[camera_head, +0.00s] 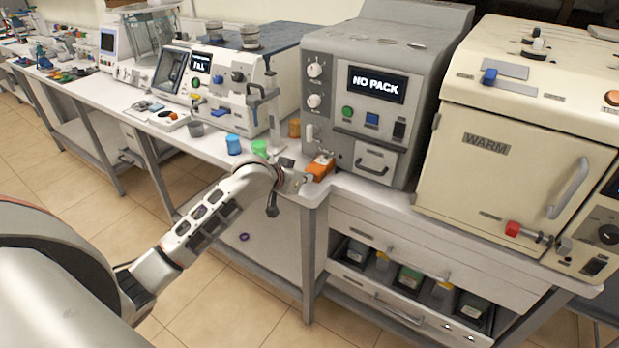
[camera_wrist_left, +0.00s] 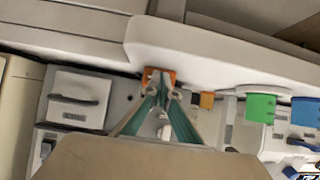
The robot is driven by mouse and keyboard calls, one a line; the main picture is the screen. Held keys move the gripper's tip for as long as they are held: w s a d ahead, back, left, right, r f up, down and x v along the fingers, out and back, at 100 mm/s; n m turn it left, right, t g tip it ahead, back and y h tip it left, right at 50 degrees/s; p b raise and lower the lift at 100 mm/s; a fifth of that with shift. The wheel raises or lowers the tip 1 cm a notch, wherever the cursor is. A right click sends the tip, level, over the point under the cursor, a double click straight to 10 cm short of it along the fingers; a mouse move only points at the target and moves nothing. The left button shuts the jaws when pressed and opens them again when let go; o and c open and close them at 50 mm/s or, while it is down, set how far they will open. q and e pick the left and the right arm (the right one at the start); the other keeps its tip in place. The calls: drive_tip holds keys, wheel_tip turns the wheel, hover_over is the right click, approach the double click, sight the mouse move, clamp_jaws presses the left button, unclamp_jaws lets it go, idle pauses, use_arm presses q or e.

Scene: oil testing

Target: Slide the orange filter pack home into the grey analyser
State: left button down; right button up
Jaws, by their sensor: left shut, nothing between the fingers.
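The grey analyser (camera_head: 335,125) stands on the bench right of centre in the head view, and its display reads NO PACK. The orange filter pack (camera_head: 319,169) sits low at the analyser's left front, by the bench corner. It also shows in the left wrist view (camera_wrist_left: 151,73), just beyond my fingertips. My left gripper (camera_head: 299,180) is close to the pack, on its near left side. In the left wrist view its teal fingers (camera_wrist_left: 163,86) converge and are shut with nothing between them. I cannot tell whether the fingertips touch the pack. The analyser's slot is not clearly visible. My right gripper is not in view.
A green cup (camera_head: 260,148) and a blue cup (camera_head: 233,144) stand left of the pack, with a small orange block (camera_head: 294,128) behind. A cream oven (camera_head: 515,150) marked WARM stands right of the analyser. Drawers (camera_head: 420,255) lie below the bench.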

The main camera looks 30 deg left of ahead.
sight(313, 171)
use_arm(q)
drive_tip(key=shift+w, duration=0.6)
drive_tip(key=shift+w+d, duration=0.1)
drive_tip(key=shift+w, duration=0.25)
drive_tip(key=shift+w+f, duration=0.1)
drive_tip(key=shift+w, duration=0.55)
drive_tip(key=shift+w, duration=0.35)
drive_tip(key=shift+w+d, duration=0.1)
drive_tip(key=shift+w, duration=0.1)
drive_tip(key=shift+s+f+v, duration=0.1)
drive_tip(key=shift+f+v, duration=0.05)
drive_tip(key=shift+v, duration=1.35)
drive_tip(key=shift+s+f+v, duration=0.1)
drive_tip(key=shift+f+v, duration=0.05)
drive_tip(key=shift+v, duration=1.35)
drive_tip(key=shift+s+f+v, duration=0.1)
drive_tip(key=shift+f+v, duration=0.05)
drive_tip(key=shift+v, duration=1.35)
drive_tip(key=shift+f, duration=0.1)
